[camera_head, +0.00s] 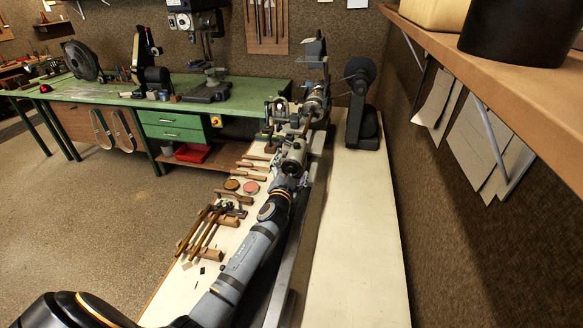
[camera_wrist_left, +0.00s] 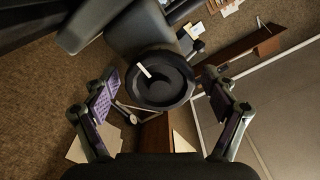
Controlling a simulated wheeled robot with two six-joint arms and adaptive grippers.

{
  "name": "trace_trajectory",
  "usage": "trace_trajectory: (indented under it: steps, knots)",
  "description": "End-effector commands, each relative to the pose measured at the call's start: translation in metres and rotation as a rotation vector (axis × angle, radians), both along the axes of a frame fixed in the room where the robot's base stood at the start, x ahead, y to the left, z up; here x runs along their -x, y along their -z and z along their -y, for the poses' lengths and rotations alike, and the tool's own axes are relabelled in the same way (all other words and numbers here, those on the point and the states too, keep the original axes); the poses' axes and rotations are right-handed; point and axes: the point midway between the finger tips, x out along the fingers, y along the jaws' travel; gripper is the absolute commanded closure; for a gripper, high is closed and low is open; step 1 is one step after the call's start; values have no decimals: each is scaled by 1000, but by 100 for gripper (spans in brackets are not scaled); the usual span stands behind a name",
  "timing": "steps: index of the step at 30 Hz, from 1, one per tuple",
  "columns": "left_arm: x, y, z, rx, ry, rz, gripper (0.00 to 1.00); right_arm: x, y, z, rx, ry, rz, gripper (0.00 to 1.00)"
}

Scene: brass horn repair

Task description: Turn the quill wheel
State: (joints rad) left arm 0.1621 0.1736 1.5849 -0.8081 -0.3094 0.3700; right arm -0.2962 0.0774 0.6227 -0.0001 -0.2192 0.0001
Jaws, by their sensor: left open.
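A black round wheel (camera_wrist_left: 165,92) with a raised rim and a short pale bar across its upper part shows in the left wrist view; it looks like the quill wheel. My left gripper (camera_wrist_left: 160,88) is open, with one purple-padded finger on each side of the wheel in that view. I see no finger touching it, and I cannot tell how far off it is. In the head view my left arm reaches up the bench to the lathe (camera_head: 313,100), and its gripper (camera_head: 302,181) is small beside the lathe's near end. I cannot make out the wheel there. My right gripper is not in view.
The pale bench (camera_head: 355,240) is clear right of the lathe. Wooden-handled tools (camera_head: 205,228) and two round tins (camera_head: 250,187) lie left of my arm. A dark grinder-like machine (camera_head: 361,105) stands behind. A wall shelf (camera_head: 500,68) overhangs at the right.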

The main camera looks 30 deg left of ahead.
Motion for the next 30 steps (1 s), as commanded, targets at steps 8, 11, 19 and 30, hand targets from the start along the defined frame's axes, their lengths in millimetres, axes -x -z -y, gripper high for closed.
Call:
trace_trajectory:
  steps: [8, 11, 19, 30]
  knots:
    - [0, 0, 0, 0, 0, 0, 30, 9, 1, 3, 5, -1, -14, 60]
    - [0, 0, 0, 0, 0, 0, 43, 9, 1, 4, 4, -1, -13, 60]
    - [1, 0, 0, 0, 0, 0, 70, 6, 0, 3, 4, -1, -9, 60]
    - [1, 0, 0, -111, 1, -29, 70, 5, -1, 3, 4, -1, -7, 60]
